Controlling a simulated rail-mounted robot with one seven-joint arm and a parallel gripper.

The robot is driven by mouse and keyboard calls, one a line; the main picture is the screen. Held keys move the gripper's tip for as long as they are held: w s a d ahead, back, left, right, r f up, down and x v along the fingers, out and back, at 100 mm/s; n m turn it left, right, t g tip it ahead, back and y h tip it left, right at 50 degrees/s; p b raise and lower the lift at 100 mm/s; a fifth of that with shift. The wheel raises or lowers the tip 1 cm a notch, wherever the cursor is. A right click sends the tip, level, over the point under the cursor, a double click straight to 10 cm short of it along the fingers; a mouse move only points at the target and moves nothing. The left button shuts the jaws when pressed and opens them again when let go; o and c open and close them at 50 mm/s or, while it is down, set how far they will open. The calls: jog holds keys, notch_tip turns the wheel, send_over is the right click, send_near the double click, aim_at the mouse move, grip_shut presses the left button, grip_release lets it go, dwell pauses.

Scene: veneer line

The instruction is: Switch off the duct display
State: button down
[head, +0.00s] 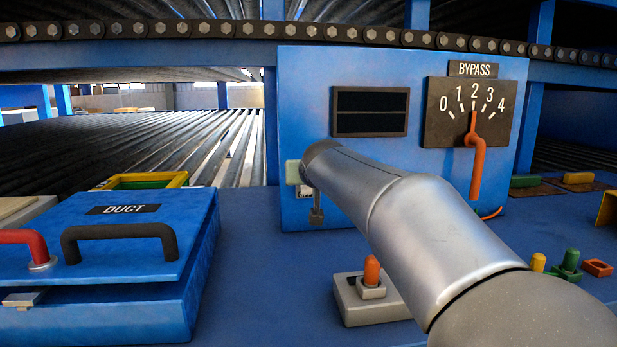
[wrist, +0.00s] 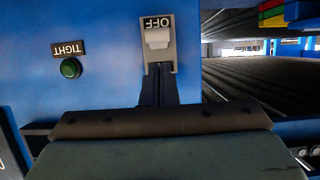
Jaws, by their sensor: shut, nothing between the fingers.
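The wrist view is upside down. A grey switch plate with a pale switch (wrist: 157,38) and the word OFF is on a blue panel. My gripper (wrist: 158,72) is shut and empty, its dark fingers pointing at the panel, close to the plate. I cannot tell whether they touch it. In the head view my arm reaches the lower left of a blue panel (head: 300,110) and hides most of the gripper. A display (head: 370,111) on that panel is dark. A blue box with a DUCT label (head: 123,209) stands at the left.
A green button (wrist: 71,68) labelled TIGHT is beside the switch. A BYPASS dial with an orange lever (head: 475,160) is at the right. A grey box with an orange knob (head: 371,272) stands below my arm. The DUCT box has a black handle (head: 118,238) and a red one.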

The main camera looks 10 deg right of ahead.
jog(key=shift+r, duration=0.1)
jog(key=r+p+v, duration=0.1)
jog(key=v, duration=1.2)
jog(key=shift+w, duration=0.15)
